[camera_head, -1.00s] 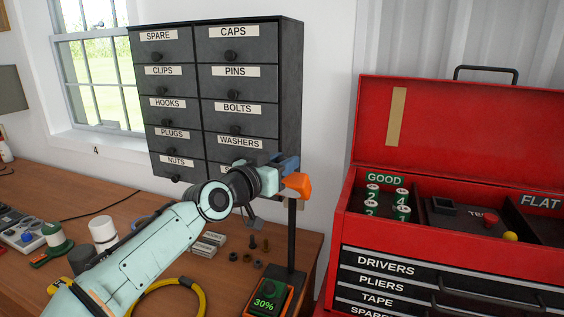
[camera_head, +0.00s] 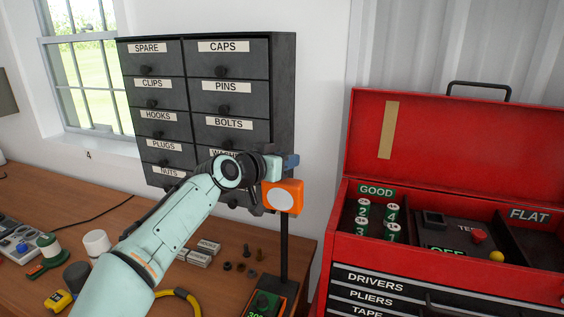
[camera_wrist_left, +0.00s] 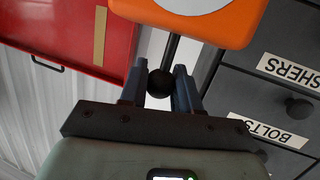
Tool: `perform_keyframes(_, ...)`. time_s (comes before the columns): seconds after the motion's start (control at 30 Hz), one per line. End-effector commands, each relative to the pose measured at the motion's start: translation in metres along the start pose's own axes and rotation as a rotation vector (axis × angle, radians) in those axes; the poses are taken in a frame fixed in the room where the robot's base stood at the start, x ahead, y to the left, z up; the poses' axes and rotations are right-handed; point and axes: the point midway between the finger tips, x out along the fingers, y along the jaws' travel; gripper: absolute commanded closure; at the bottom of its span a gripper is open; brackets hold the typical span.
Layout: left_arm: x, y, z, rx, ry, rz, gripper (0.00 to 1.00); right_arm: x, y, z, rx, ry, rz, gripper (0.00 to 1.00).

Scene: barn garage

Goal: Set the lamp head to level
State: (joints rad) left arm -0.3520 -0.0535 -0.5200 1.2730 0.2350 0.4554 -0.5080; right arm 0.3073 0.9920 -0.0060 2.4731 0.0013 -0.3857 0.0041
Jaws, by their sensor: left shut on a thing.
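The lamp head (camera_head: 283,197) is orange with a pale round face. It stands at the top of a black post (camera_head: 284,248) and its face is turned towards the head camera. The lamp's base (camera_head: 264,305) has a green-lit display, cut off at the picture's bottom. My left gripper (camera_head: 288,161) is at the top of the lamp head. In the left wrist view, its blue fingers (camera_wrist_left: 160,88) are shut on a black ball knob (camera_wrist_left: 160,83) on a rod from the orange head (camera_wrist_left: 232,22). My right gripper is not in view.
A dark drawer cabinet (camera_head: 287,100) with labelled drawers is on the wall just behind my left arm. An open red toolbox (camera_head: 440,130) stands right of the lamp. Small boxes (camera_head: 198,254), a yellow cable (camera_head: 182,294) and several small parts lie on the wooden bench.

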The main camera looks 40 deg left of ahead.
Motion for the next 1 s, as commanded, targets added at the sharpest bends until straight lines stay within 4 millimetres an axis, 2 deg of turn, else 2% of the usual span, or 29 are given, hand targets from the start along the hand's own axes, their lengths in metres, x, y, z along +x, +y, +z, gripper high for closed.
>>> perform_keyframes(0.6,0.0057,-0.0032,-0.0029,0.001,0.005,-0.005,1.0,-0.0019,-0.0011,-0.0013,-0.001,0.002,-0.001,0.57)
perform_keyframes(0.63,0.0057,-0.0032,-0.0029,0.001,0.005,-0.005,0.65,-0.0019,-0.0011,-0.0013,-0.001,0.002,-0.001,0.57)
perform_keyframes(0.7,0.0057,-0.003,-0.0027,0.001,0.005,-0.005,0.46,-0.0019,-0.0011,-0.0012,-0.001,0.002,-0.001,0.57)
perform_keyframes(1.0,0.0047,-0.0024,-0.002,0.0,0.003,-0.002,0.46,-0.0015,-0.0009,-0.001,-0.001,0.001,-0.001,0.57)
